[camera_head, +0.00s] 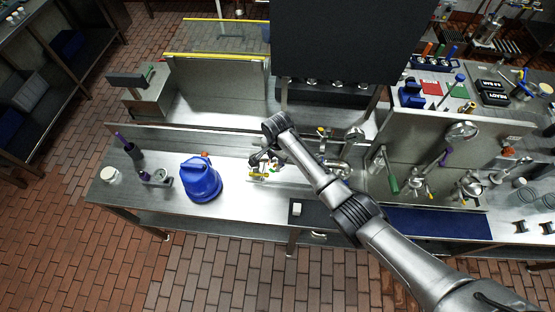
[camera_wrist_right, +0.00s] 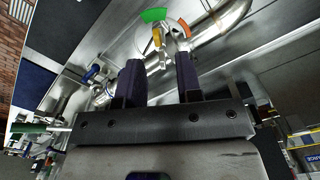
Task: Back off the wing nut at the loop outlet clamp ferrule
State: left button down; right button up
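My right gripper (camera_head: 262,160) is at the end of the arm that comes in from the lower right, low over the steel bench. In the right wrist view its two dark fingers (camera_wrist_right: 159,68) stand apart with a clear gap between them. Just beyond the fingertips is a small yellow lever-like piece (camera_wrist_right: 158,38) in front of a round plate with green (camera_wrist_right: 154,15) and orange marks. A shiny steel pipe (camera_wrist_right: 222,25) runs behind it. I cannot clearly make out the wing nut or clamp ferrule. My left gripper is not in view.
A blue jug (camera_head: 201,182) stands on the bench left of my right gripper. A dark panel (camera_head: 345,40) hangs above. The bench front left of the jug holds small items.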

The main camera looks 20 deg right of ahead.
jog(key=shift+f, duration=1.5)
grip_shut()
